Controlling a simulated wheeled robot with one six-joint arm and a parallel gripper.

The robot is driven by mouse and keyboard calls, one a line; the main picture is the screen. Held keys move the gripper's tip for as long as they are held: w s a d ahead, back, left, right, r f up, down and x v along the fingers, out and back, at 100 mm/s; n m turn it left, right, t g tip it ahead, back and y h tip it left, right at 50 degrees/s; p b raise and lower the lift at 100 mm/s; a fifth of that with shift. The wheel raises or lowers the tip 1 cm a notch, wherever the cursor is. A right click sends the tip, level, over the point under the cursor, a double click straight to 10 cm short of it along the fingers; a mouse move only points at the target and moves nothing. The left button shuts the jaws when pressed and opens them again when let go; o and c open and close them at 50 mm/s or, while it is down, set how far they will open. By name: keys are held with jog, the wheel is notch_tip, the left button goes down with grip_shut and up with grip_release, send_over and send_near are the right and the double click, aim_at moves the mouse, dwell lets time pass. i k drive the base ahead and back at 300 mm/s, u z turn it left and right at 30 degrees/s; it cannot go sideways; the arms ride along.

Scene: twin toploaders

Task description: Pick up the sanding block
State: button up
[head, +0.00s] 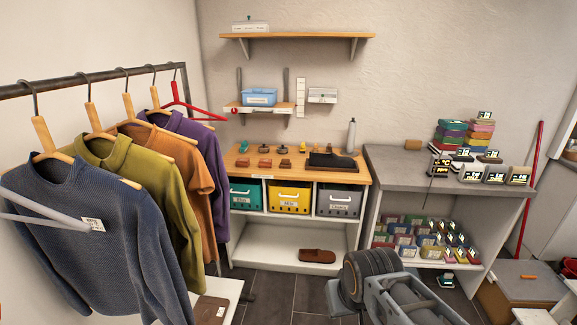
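I cannot tell for sure which thing is the sanding block. A small tan-brown block (413,144) lies alone at the back left of the grey counter (390,162) and could be it. Several small reddish-brown blocks (264,163) stand in a row on the wooden counter (240,173), some with darker or yellow pieces behind them. A brown oblong thing (317,255) lies on the white lower shelf. My gripper is not in view; only grey and black parts of my arm show at the bottom, right of centre.
A rack of hanging shirts (95,230) fills the left. Teal, yellow (289,197) and grey bins sit under the wooden counter. A dark mat (333,162) and a bottle (351,136) stand on it. Stacked coloured boxes (450,133) and price displays crowd the grey counter's right. Dark floor shows between.

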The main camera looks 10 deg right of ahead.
aim_at(285, 163)
jog(key=z, duration=0.2)
jog(key=i, duration=1.4)
jog(key=u, duration=0.25)
jog(key=i, duration=1.2)
jog(key=u, duration=0.45)
